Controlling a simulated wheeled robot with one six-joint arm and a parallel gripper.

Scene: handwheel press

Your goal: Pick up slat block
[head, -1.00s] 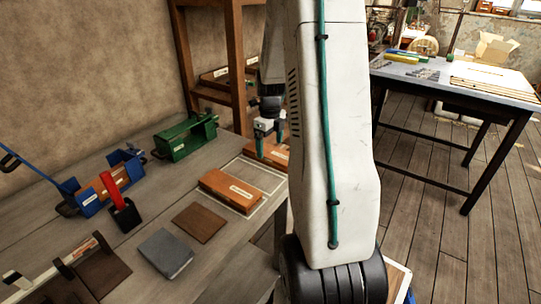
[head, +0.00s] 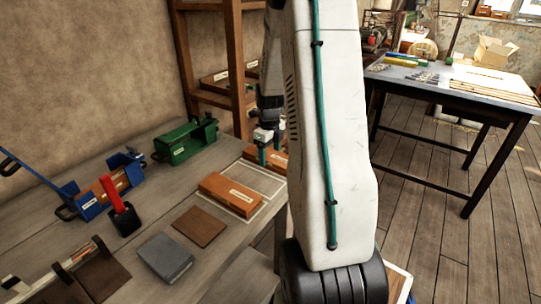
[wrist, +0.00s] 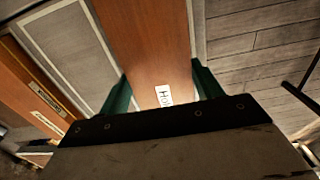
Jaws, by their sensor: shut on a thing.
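The slat block, an orange-brown wooden block with a white label, fills the upper middle of the wrist view (wrist: 145,40). My gripper (wrist: 160,95) has a green finger on each side of it and is shut on it. In the head view my gripper (head: 271,157) points down at the far right end of the workbench. The block (head: 279,161) shows beside the fingers there, partly hidden by my arm. I cannot tell whether it is clear of the bench top.
A second labelled wooden block (head: 230,194) lies on the workbench (head: 120,255), nearer the camera. A green fixture (head: 185,142), a blue fixture (head: 105,190), a red-handled tool (head: 120,208), a brown plate (head: 199,227) and a grey book-like block (head: 165,257) stand further left. Shelving (head: 240,100) rises behind.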

